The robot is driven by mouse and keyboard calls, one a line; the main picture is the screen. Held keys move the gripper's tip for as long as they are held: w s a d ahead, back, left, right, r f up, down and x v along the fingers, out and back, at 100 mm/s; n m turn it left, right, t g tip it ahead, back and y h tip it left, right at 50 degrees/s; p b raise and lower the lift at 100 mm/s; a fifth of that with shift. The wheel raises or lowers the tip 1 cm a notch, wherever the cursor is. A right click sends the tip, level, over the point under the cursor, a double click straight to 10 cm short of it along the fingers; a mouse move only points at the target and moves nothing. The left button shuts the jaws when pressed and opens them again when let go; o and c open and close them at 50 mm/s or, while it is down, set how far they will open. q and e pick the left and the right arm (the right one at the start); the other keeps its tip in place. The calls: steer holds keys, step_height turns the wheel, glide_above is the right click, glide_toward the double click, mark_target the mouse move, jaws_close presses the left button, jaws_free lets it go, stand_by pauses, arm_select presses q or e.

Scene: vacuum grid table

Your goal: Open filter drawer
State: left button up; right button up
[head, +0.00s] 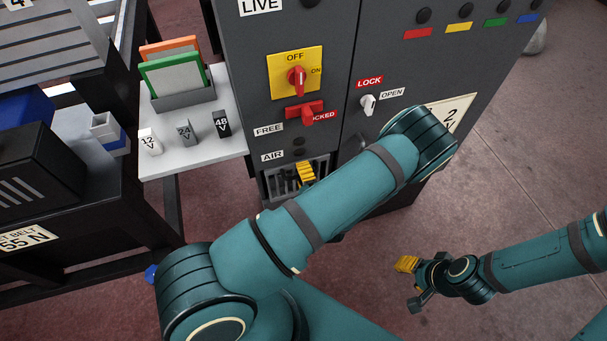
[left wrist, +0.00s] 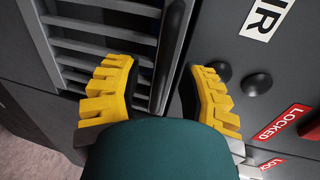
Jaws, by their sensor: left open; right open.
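The filter drawer (head: 278,188) is a slatted grey front low on the dark cabinet, under the AIR label (head: 271,156). The slats (left wrist: 95,45) fill the left wrist view's upper left, with a raised dark bar (left wrist: 173,50) along one edge. My left gripper (head: 304,174) is at the drawer front, partly hidden by its arm in the head view. In the left wrist view its open yellow fingers (left wrist: 160,90) are on either side of the bar; contact cannot be told. My right gripper (head: 408,282) is open and empty, low over the floor at right.
Above the drawer are two black knobs (head: 298,146), a red latch (head: 306,112) beside a LOCKED label, and a red switch (head: 297,78). A white lever (head: 368,104) sits right. A white shelf (head: 190,162) with panels and small blocks stands left.

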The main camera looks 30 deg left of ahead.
arm_select(q)
steer(key=shift+c, duration=0.4)
jaws_close()
steer(key=f+v, duration=0.2)
steer(key=v, duration=1)
steer(key=shift+s+d+b, duration=0.3)
steer(key=shift+s+b, duration=0.05)
steer(key=shift+f, duration=0.1)
steer(key=shift+o, duration=0.4)
jaws_free()
step_height(320, 180, up, 10)
